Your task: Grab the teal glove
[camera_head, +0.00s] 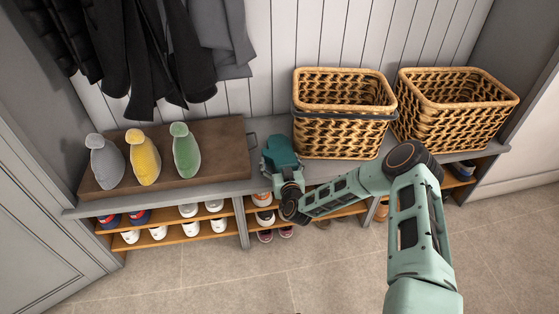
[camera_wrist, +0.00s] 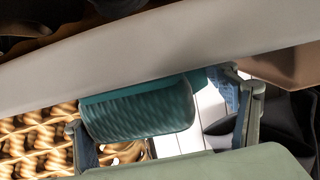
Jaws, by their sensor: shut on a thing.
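My gripper (camera_head: 281,170) reaches over the bench's front edge and is shut on the glove. In the wrist view my gripper (camera_wrist: 165,112) has one finger on each side of the glove. Part of the glove is hidden by the fingers and by a pale band across the picture. I cannot tell whether the glove touches the bench.
Two wicker baskets (camera_head: 345,140) (camera_head: 447,125) stand on the bench (camera_head: 215,188) at right. Dark coats (camera_head: 140,60) hang above. Shoes fill the shelves below.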

